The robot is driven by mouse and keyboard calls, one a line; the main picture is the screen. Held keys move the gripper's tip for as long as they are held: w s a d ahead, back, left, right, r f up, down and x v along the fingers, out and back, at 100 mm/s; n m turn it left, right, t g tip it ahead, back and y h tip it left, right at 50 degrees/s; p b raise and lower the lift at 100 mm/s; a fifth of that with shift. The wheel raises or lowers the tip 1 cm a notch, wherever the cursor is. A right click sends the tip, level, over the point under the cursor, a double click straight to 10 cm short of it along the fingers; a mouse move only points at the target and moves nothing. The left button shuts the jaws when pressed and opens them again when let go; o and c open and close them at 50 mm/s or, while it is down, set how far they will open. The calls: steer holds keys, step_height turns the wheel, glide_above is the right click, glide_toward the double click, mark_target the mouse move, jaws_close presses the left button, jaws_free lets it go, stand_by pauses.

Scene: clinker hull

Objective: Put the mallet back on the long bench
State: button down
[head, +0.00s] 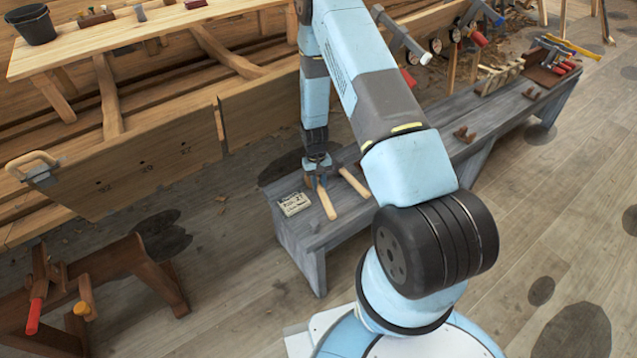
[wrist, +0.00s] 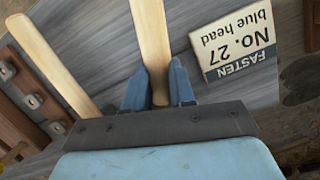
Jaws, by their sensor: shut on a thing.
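My gripper (head: 319,178) is over the near end of the long grey bench (head: 425,160). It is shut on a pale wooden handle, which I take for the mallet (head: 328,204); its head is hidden. In the wrist view the mallet's handle (wrist: 151,40) runs between the two blue fingers (wrist: 158,88). A second pale handle (head: 354,182) lies beside it to the right, and to the left in the wrist view (wrist: 50,62). I cannot tell whether the held mallet touches the bench top.
A card reading "FASTEN NO. 27 blue head" (head: 293,204) lies on the bench's near end. Brown wooden rests (head: 464,134) and a tool box (head: 548,72) stand farther along. A pale workbench (head: 150,38) and brown trestle (head: 110,270) are at left. My arm hides the bench's middle.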

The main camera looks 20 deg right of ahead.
steer(key=shift+f, duration=0.3)
steer(key=c, duration=0.9)
jaws_free()
steer(key=shift+o, duration=0.2)
steer(key=shift+r, duration=0.1)
steer(key=shift+s+r+v, duration=0.1)
steer(key=shift+s+v, duration=0.2)
steer(key=shift+v, duration=0.95)
steer(key=shift+s+r+v, duration=0.1)
steer(key=shift+s+v, duration=0.2)
steer(key=shift+v, duration=0.95)
steer(key=shift+s+r+v, duration=0.1)
steer(key=shift+s+v, duration=0.2)
steer(key=shift+v, duration=1)
steer(key=shift+f, duration=0.15)
